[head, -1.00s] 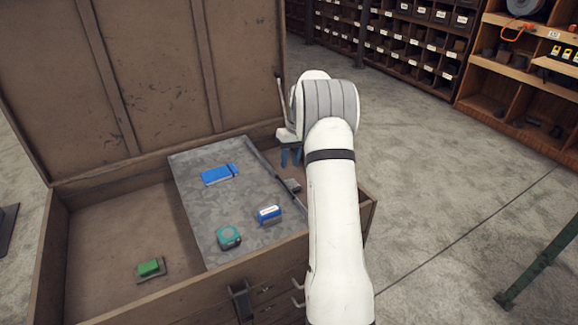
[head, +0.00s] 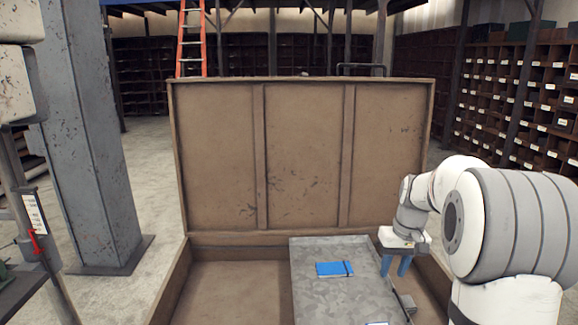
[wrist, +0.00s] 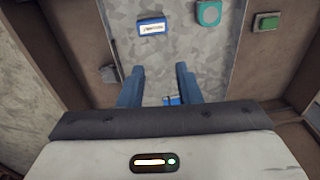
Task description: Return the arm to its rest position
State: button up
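My gripper (head: 395,266) hangs fingers down over the right edge of the grey tray inside the open wooden chest. In the wrist view its two blue fingers (wrist: 158,87) are apart with nothing gripped between them. My white and grey arm bends at the right of the head view. The blue box (head: 334,269) lies on the grey tray (head: 310,300), left of the gripper; part of it shows beyond the fingers in the wrist view (wrist: 172,100).
The chest's raised lid (head: 305,150) stands behind the tray. The wrist view shows a blue and white box (wrist: 152,27), a teal tape measure (wrist: 209,13) and a green block (wrist: 267,22). A grey pillar (head: 90,140) stands left; shelving (head: 520,100) stands right.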

jog(key=s+a+r, duration=0.1)
jog(key=s+a, duration=0.2)
jog(key=s, duration=0.5)
jog(key=s+a+r+t+p, duration=0.1)
jog(key=s+a, duration=0.3)
jog(key=s, duration=0.4)
jog(key=s+a+r+t+h+p, duration=0.1)
jog(key=s+a, duration=0.3)
jog(key=s, duration=0.5)
jog(key=shift+r, duration=0.35)
